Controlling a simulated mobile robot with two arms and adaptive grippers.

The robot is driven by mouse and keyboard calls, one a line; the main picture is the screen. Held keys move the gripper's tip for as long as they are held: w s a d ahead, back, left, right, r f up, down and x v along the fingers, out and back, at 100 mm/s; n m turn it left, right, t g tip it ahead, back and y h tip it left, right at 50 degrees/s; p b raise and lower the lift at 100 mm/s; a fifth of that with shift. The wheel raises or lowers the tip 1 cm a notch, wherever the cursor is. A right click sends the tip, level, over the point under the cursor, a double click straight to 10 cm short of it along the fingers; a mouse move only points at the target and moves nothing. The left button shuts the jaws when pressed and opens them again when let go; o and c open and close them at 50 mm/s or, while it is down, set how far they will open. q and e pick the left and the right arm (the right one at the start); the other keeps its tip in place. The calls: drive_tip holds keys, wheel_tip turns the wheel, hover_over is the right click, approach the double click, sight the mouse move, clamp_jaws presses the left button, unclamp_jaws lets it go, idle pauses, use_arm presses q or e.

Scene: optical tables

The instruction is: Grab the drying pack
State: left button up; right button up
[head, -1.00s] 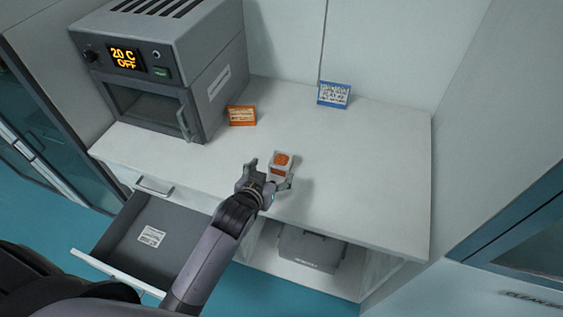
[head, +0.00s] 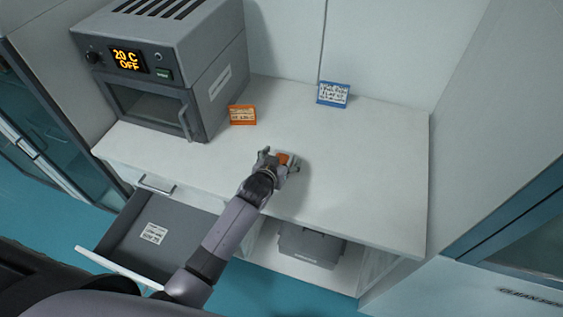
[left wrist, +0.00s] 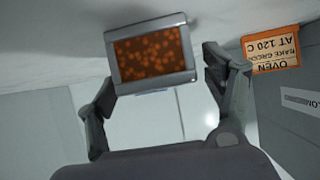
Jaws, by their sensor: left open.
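The drying pack (head: 284,158) is a small pale-framed box with an orange beaded face. It stands on the white counter and is partly hidden by my left gripper (head: 279,163). In the left wrist view the pack (left wrist: 152,55) shows its orange face between the tips of the open fingers. A gap shows at the right finger; I cannot tell whether the left finger touches the pack. My right gripper is not in view.
A grey oven (head: 165,75) reading 20 C OFF stands at the back left. An orange card (head: 242,115) and a blue card (head: 333,94) stand behind the pack. An open drawer (head: 130,225) juts out below. The counter's right side (head: 370,170) is clear.

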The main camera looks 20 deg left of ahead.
use_arm(q)
drive_tip(key=shift+c, duration=0.4)
drive_tip(key=c, duration=1.2)
drive_tip(key=shift+c, duration=0.3)
drive_tip(key=shift+r, duration=0.1)
